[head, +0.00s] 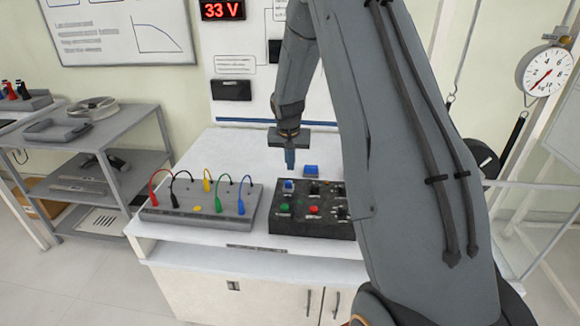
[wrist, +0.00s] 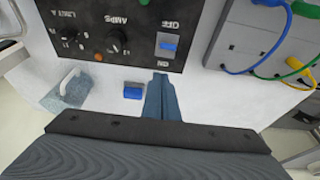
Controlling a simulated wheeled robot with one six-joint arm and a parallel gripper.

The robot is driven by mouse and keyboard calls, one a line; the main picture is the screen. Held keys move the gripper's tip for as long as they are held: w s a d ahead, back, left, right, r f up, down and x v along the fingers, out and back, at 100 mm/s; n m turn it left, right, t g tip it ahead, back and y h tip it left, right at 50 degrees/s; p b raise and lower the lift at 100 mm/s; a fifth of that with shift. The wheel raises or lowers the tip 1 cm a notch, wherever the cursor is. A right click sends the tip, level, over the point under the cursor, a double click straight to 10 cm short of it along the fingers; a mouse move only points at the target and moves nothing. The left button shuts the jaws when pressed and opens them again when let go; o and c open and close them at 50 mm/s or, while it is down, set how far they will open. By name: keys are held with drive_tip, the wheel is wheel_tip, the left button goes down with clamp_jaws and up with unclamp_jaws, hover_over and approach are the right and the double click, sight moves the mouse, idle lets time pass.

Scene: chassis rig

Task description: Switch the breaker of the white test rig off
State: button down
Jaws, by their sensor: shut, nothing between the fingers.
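The white test rig (head: 185,240) is a white bench with a dark control box (head: 268,228) on top. The breaker is a switch with a blue lever (head: 289,184) at the box's back left corner. In the wrist view the blue lever (wrist: 168,44) sits in a light frame between the labels OFF and ON, nearer ON. My gripper (head: 290,167) is shut and empty, pointing down just behind the box. In the wrist view its fingertips (wrist: 160,77) lie near the ON edge of the switch, seemingly apart from it.
A small blue block (wrist: 133,91) lies on the bench top behind the box, beside my fingers. A grey terminal box (head: 200,210) with coloured cables stands left of the control box. A red display (head: 223,10) reads 33 V. Knobs and a green and a red button share the box.

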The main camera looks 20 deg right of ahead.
drive_tip(key=s+a+b+v, duration=0.1)
drive_tip(key=b+v, duration=0.2)
drive_tip(key=v, duration=0.6)
drive_tip(key=shift+s+f, duration=0.2)
drive_tip(key=shift+s, duration=0.15)
drive_tip(key=shift+a, duration=0.1)
drive_tip(key=s+a+f+n, duration=0.1)
drive_tip(key=s+a, duration=0.3)
drive_tip(key=s, duration=0.5)
drive_tip(key=s+a+f+n+g+y, duration=0.1)
drive_tip(key=s+a+n, duration=0.2)
drive_tip(key=s+a, duration=0.2)
drive_tip(key=s+a+f+n, duration=0.1)
drive_tip(key=s+a, duration=0.3)
drive_tip(key=s, duration=0.8)
drive_tip(key=shift+s+a+n+g+y, duration=0.3)
drive_tip(key=shift+a+n+g+y, duration=0.1)
drive_tip(key=shift+n, duration=0.2)
